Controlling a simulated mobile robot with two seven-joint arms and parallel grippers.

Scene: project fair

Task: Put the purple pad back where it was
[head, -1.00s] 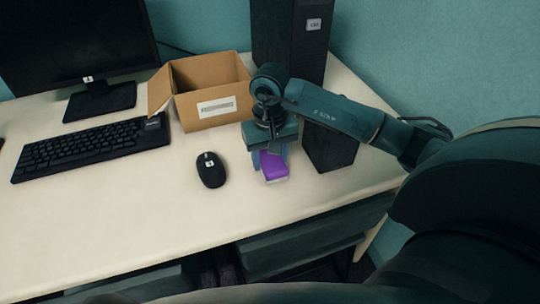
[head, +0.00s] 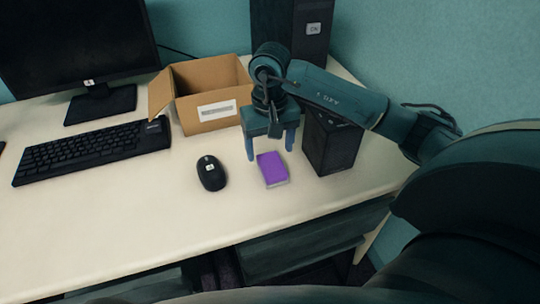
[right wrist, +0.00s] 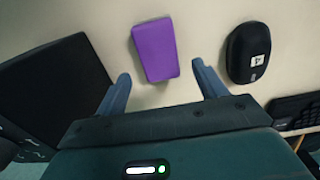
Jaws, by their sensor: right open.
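The purple pad (head: 272,168) lies flat on the desk in the head view, right of the mouse. It has a purple top and a pale side edge. It also shows whole in the right wrist view (right wrist: 156,50). My right gripper (head: 270,155) is open and empty above and behind the pad. In the right wrist view its two blue fingers (right wrist: 163,85) are spread wide, with the pad lying beyond the tips, between their lines. The fingers appear clear of the pad. My left gripper is not in view.
A black mouse (head: 211,173) lies left of the pad, and a black speaker-like box (head: 332,145) stands to its right. An open cardboard box (head: 208,108) stands behind. A keyboard (head: 90,150) and monitor (head: 75,45) are left. The desk front (head: 150,220) is clear.

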